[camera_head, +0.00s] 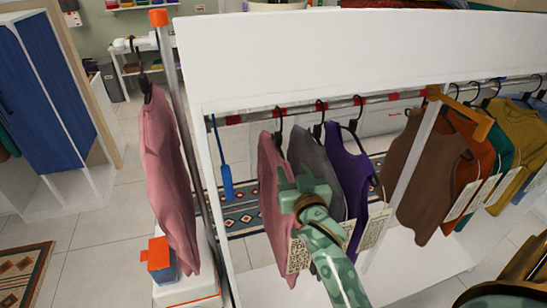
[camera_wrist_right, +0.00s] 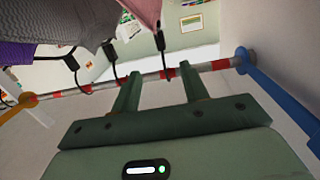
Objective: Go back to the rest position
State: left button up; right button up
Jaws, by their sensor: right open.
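My right gripper (camera_head: 296,182) is in front of the pink, grey and purple garments hanging in the wardrobe. Its arm comes up from the bottom edge. In the right wrist view my right gripper (camera_wrist_right: 159,75) has its two green fingers apart with nothing between them. The striped rail (camera_wrist_right: 120,82) and black hanger hooks lie beyond the fingers. The pink garment (camera_head: 271,205) is partly hidden behind the gripper. The grey garment (camera_head: 308,155) and purple garment (camera_head: 347,172) hang beside it. My left gripper is not in view.
The white wardrobe frame (camera_head: 350,55) surrounds the gripper's area, with an upright (camera_head: 412,165) to its right. Brown, orange, green and yellow garments hang farther right. A blue hanging tool (camera_head: 226,180) is at left. Another pink garment (camera_head: 165,170) hangs outside. Open tiled floor (camera_head: 95,255) lies left.

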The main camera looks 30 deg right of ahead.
jog(key=s+a+f+n+g, duration=0.1)
jog(key=s+f+n+g, duration=0.4)
jog(key=s, duration=0.5)
jog(key=s+a+f+n+g, duration=0.1)
jog(key=s+f+n+g, duration=0.4)
jog(key=s, duration=0.6)
jog(key=s+a+f+g+y+b, duration=0.15)
jog(key=f+b, duration=0.35)
jog(key=f, duration=1.2)
jog(key=s+a+f+g+y+b, duration=0.1)
jog(key=a+f+y+b, duration=0.2)
jog(key=f, duration=1.4)
jog(key=s+f+m+g+b, duration=0.1)
jog(key=s+f+b, duration=0.4)
jog(key=s+f, duration=0.5)
jog(key=s+f+m+g+b, duration=0.1)
jog(key=s+f+g+b, duration=0.1)
jog(key=s+f+b, duration=0.4)
jog(key=s+f, duration=0.5)
jog(key=f, duration=0.6)
jog(key=shift+s+f+m, duration=0.2)
jog(key=shift+m, duration=0.2)
jog(key=shift+d+y, duration=0.1)
jog(key=shift+y, duration=0.15)
